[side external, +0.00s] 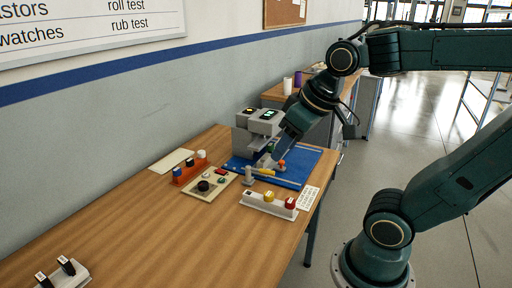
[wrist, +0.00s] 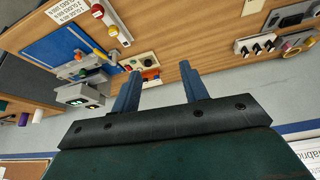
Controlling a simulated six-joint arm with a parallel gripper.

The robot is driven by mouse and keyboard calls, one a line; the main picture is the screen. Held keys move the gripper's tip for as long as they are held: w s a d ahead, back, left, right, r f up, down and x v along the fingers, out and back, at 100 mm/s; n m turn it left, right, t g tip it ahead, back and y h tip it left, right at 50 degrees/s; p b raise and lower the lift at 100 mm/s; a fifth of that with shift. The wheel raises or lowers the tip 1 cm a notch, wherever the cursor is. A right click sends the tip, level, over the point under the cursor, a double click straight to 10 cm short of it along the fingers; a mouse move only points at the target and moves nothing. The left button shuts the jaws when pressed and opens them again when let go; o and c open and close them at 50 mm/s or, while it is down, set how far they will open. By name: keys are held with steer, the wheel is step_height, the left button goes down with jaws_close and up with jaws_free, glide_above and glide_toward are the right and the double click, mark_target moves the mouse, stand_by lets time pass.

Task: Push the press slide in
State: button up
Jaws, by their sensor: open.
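The press (side external: 262,121) is a grey machine with a lit display, standing at the back of a blue mat (side external: 297,172). Low grey parts with a yellow piece (side external: 267,171) and an orange piece lie in front of it; I cannot tell which part is the slide. In the side view my gripper (side external: 277,157) points down in front of the press, over these parts; contact cannot be told. In the wrist view my gripper (wrist: 159,70) has its blue fingers wide apart with nothing between them. The press (wrist: 85,92) shows there to the left of the fingers.
A beige control panel (side external: 210,186) with a black knob, an orange rack (side external: 190,170) and a pale block with red and yellow knobs (side external: 270,204) stand near the mat. A block with black levers (side external: 63,273) is at the front left. The table middle is clear.

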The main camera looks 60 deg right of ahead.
steer(key=w+d+f+m+h, duration=0.1)
steer(key=w+d+m, duration=0.1)
steer(key=w+d, duration=0.6)
steer(key=m+g+h, duration=0.2)
steer(key=m, duration=0.4)
glide_above(281, 161)
steer(key=s+a, duration=0.4)
step_height(281, 161, down, 14)
steer(key=shift+s+f, duration=0.15)
steer(key=shift+s, duration=0.05)
steer(key=shift+f, duration=0.1)
steer(key=shift+a+x, duration=0.2)
steer(key=shift+x, duration=6.6)
steer(key=shift+s+f, duration=0.1)
jaws_close()
